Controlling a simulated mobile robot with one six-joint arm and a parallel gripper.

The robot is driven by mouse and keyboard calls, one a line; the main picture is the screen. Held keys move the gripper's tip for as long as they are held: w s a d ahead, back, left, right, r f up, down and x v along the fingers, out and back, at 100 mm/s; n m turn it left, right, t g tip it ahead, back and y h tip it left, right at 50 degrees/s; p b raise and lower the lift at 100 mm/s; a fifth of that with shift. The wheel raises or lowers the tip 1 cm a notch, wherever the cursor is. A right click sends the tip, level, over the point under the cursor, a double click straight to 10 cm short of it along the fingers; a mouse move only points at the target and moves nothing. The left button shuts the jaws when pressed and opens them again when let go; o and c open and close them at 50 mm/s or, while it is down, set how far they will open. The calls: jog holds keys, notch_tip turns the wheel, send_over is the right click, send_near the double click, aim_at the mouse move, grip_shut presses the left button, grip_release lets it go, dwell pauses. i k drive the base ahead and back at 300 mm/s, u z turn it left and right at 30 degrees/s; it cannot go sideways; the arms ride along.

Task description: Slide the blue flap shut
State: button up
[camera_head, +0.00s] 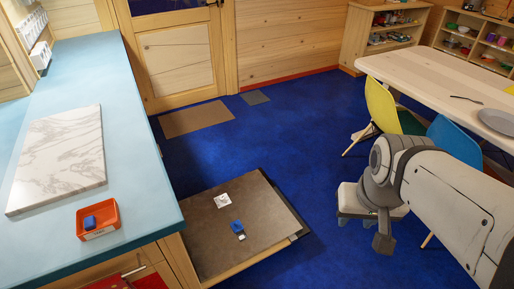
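No part in view is plainly a sliding blue flap. A small blue piece (237,226) with a white bit at its lower edge lies on a low brown-topped surface (270,214) beside the counter. It is too small to tell whether it is a flap, or open or shut. Another small blue block (89,222) sits in an orange tray (110,215) on the counter. My gripper (366,222) hangs at the right, over the blue floor, apart from the brown surface and both blue pieces. Its fingers show only partly, and I see nothing held in it.
A white square (222,200) with a dark mark lies on the brown surface. A marble board (62,158) lies on the blue counter (93,62). A table (440,82) with yellow (379,104) and blue (456,140) chairs stands right. Floor between is clear.

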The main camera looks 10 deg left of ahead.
aim_at(236, 226)
jog(key=u, duration=0.1)
jog(key=i, duration=1.05)
jog(key=u, duration=0.5)
jog(key=k, duration=0.95)
jog(key=u, duration=0.15)
jog(key=i, duration=0.95)
jog(key=z, duration=0.1)
